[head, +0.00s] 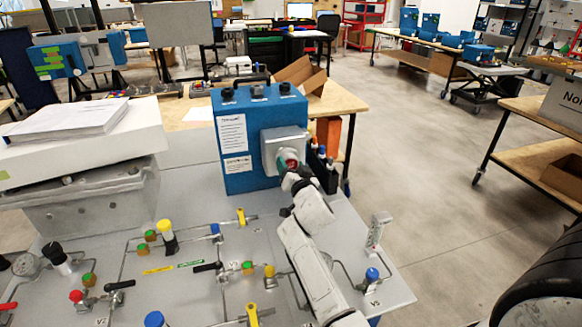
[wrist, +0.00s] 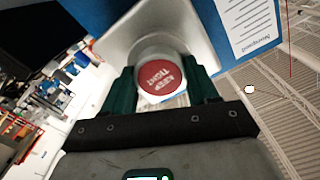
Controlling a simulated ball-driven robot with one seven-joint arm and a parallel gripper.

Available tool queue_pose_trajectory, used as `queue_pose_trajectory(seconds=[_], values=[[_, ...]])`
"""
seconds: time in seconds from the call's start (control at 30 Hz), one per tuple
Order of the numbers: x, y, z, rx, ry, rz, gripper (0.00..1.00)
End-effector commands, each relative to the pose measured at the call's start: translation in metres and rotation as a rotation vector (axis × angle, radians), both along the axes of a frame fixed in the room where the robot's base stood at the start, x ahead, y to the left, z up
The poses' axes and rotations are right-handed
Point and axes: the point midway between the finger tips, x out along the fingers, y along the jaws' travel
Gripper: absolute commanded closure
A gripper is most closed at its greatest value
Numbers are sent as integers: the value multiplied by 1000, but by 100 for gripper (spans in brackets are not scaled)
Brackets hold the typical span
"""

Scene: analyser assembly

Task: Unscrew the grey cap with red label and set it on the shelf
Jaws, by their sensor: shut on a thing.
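The grey cap with a red label (wrist: 160,78) sits on the front of a grey box (head: 279,141) fixed to the blue analyser housing (head: 234,181). In the head view the red label (head: 291,163) shows just past my gripper (head: 287,171). In the wrist view my gripper (wrist: 163,88) has its dark green fingers on both sides of the cap, shut on it. The cap is against the box face, and I cannot tell how far it is threaded on. No shelf can be surely picked out.
A grey bench panel (head: 190,262) with valves, coloured knobs and thin pipes lies in front of the analyser. A white block with papers (head: 68,119) is at the left. Open floor lies to the right.

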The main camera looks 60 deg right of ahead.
Motion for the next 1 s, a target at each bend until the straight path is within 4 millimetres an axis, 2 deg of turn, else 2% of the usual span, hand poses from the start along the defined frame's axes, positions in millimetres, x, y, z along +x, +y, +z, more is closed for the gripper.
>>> queue_pose_trajectory(seconds=[0.57, 1.0], values=[[-1, 0, 1, -623, 713, 1, 76], [-1, 0, 1, -1155, 1323, 0, 76]])
